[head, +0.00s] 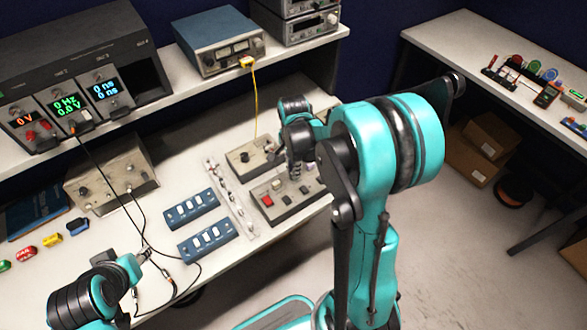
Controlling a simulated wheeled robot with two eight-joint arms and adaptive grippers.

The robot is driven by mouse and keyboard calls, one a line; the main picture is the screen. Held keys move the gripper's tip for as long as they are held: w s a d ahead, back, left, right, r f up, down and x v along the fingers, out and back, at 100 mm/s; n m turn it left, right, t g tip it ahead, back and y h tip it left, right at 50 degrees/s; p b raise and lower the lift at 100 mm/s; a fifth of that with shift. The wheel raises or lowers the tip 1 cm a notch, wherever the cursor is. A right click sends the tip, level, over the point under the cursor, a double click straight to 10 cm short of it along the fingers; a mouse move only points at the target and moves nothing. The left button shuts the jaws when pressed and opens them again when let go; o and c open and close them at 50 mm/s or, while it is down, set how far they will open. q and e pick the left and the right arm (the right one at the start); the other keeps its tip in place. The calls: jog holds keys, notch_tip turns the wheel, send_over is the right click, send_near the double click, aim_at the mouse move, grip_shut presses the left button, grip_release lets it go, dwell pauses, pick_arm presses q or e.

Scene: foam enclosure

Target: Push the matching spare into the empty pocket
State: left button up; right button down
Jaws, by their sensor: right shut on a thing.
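A dark instrument rack (85,45) stands on the raised shelf at the left. Three modules with lit displays fill its left part: red (24,120), green (64,106) and cyan (105,88). A dark, empty-looking pocket (136,82) lies to their right. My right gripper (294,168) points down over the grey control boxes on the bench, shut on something. The held thing is too small and hidden to name, and I cannot tell whether it touches a box. My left gripper (143,257) is low at the left, near black cables; its fingers are too small to read.
Grey control boxes (262,155) (290,206), two blue switch blocks (190,209) (205,240) and a clear strip (231,200) crowd the bench. Small coloured pieces (52,239) lie at the left. A yellow cable (256,100) hangs from the blue instrument (215,40).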

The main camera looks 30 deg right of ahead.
jog(key=shift+f, duration=0.25)
jog(key=c, duration=1.5)
grip_release()
jog(key=shift+r, duration=0.15)
notch_tip(320, 180, up, 12)
jog(key=s+a+f+n+t+b, duration=0.2)
jog(key=s+a+n, duration=0.3)
jog(key=n, duration=0.3)
jog(key=s+a+f+n+t+b, duration=0.3)
jog(key=s+a+n+t, duration=0.2)
jog(key=n, duration=0.4)
jog(key=shift+s+a+b, duration=0.25)
jog(key=shift+s+b, duration=0.15)
jog(key=shift+s, duration=0.05)
